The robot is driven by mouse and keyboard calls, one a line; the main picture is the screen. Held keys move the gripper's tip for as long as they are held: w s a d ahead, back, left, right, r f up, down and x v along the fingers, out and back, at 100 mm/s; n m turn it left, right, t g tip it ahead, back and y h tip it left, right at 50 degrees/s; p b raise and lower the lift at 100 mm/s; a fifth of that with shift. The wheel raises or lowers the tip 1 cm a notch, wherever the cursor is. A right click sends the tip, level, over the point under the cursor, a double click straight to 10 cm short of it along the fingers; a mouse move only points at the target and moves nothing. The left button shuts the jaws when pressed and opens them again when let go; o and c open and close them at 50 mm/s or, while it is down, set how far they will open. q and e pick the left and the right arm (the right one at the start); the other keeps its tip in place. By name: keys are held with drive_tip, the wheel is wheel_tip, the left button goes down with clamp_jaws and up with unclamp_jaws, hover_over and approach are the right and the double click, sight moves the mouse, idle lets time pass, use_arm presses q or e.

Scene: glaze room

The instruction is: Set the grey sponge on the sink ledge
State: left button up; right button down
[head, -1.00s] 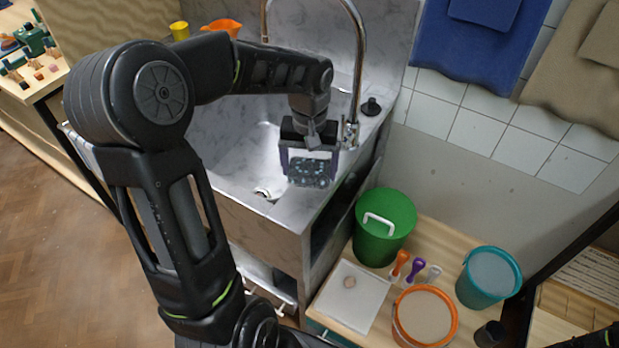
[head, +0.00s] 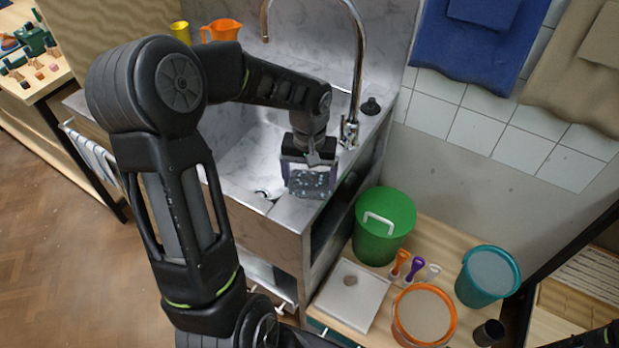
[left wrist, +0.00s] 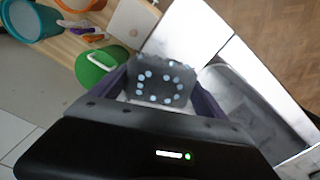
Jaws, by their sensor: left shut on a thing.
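The grey sponge (head: 309,185), dark with pale spots, is held between the fingers of my left gripper (head: 308,176). In the left wrist view the sponge (left wrist: 162,84) sits between the two purple-grey fingers (left wrist: 163,95). The sponge is over the front right part of the marble sink ledge (head: 289,214), beside the basin. It is very low there; I cannot tell whether it touches the ledge.
The tap (head: 350,125) and a black stopper-like knob (head: 371,106) stand behind the gripper. An orange jug (head: 222,30) is at the back left. A green bin (head: 385,225), orange tub (head: 424,315) and teal tub (head: 488,276) stand lower right.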

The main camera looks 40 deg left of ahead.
sight(309, 179)
use_arm(q)
drive_tip(key=o, duration=1)
drive_tip(key=shift+f, duration=0.1)
drive_tip(key=shift+o, duration=0.2)
wheel_tip(309, 179, up, 12)
drive_tip(key=shift+b, duration=0.4)
